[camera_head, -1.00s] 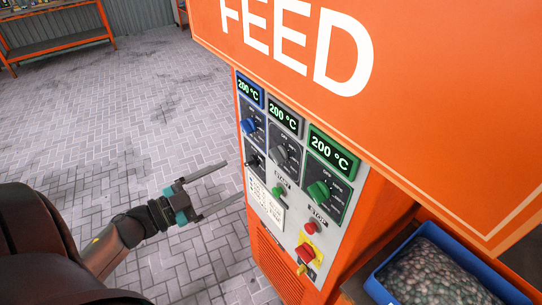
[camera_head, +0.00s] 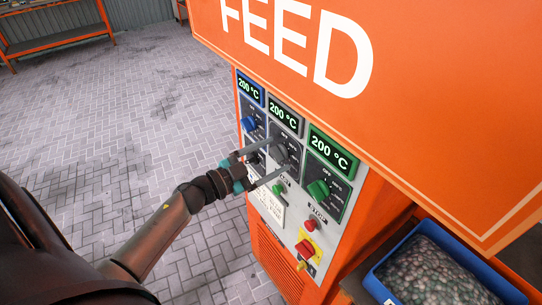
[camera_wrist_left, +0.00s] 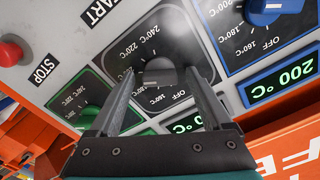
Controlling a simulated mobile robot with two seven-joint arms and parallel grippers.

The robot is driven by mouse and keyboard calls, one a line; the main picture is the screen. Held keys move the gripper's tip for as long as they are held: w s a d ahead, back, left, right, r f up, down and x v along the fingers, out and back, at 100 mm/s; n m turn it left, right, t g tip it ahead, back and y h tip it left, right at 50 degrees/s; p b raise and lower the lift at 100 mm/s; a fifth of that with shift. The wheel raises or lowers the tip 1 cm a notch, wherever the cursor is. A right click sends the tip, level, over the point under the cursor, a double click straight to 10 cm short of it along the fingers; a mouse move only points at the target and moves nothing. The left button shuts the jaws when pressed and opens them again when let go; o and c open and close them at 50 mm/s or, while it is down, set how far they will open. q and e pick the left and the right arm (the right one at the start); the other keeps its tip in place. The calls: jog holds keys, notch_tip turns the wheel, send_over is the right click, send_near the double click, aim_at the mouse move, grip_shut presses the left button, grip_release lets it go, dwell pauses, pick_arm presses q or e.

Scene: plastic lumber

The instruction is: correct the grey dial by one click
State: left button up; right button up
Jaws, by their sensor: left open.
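The grey dial (camera_head: 281,154) is the middle one of three on the orange machine's control panel. Its display (camera_head: 285,117) reads 200 °C. In the left wrist view the grey dial (camera_wrist_left: 160,74) lies between my fingertips, on a dark scale plate marked OFF, 220°C and 240°C. My left gripper (camera_head: 279,157) is open, with one finger on each side of the dial. I cannot tell whether the fingers touch it. The dial's exact pointing is hard to read. My right gripper is not in view.
The blue dial (camera_head: 249,123) and green dial (camera_head: 319,190) flank the grey one. A green start button, red stop button (camera_head: 310,226) and red-yellow switch (camera_head: 305,249) sit below. The orange FEED hopper (camera_head: 400,120) overhangs the panel. A blue bin (camera_head: 376,288) of pellets stands at right.

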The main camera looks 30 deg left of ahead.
pick_arm(q)
jog(key=shift+c, duration=0.4)
grip_shut()
jog(key=shift+m, duration=0.4)
jog(key=m, duration=0.2)
jog(key=shift+m, duration=0.4)
jog(key=m+b, duration=0.1)
jog(key=m, duration=0.3)
jog(key=shift+m, duration=0.3)
dwell(0.3)
jog(key=shift+o, duration=0.4)
grip_release()
